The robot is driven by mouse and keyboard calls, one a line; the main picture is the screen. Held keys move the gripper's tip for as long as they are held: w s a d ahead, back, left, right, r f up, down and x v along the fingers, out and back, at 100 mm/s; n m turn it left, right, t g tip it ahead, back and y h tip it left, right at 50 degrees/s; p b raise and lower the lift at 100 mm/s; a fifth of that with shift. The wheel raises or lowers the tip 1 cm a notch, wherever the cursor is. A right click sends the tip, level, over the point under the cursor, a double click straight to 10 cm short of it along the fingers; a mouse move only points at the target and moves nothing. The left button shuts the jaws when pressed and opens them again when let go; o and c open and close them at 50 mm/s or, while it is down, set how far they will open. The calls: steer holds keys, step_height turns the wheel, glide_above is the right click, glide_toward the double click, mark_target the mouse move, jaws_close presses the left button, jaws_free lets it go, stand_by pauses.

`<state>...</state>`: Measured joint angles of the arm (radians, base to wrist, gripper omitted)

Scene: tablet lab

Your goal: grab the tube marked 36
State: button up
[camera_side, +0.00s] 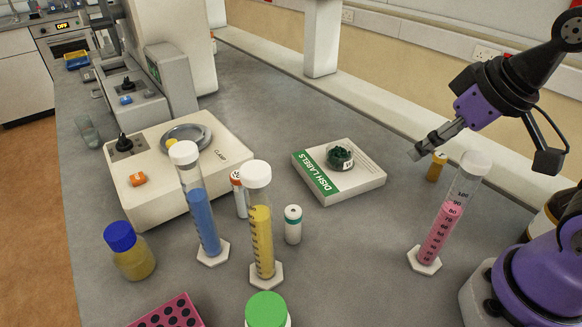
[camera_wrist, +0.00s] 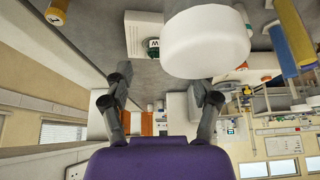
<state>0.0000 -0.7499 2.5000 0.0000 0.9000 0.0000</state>
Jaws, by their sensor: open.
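No number 36 can be read on any tube. An amber tube (camera_wrist: 57,12) shows at the top left of the wrist view, outside the fingers. My gripper's two fingers (camera_wrist: 161,82) are apart with nothing held, above the bench.
A pink measuring cylinder (camera_side: 437,238) stands close to my gripper; its white cap (camera_wrist: 205,43) looms in the wrist view. Blue (camera_side: 204,222) and yellow (camera_side: 262,240) cylinders stand left.

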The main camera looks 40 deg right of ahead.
steer(key=n+g+y, duration=0.1)
steer(key=n+y, duration=0.1)
steer(key=n, duration=0.2)
glide_toward(239, 194)
steer(key=w+d, duration=0.1)
steer(key=d, duration=0.1)
steer(key=shift+g, duration=0.3)
steer(key=x, duration=0.8)
steer(key=a+x, duration=0.1)
steer(key=x, duration=0.3)
steer(key=shift+w+r, duration=0.2)
steer(key=shift+c, duration=0.4)
jaws_close()
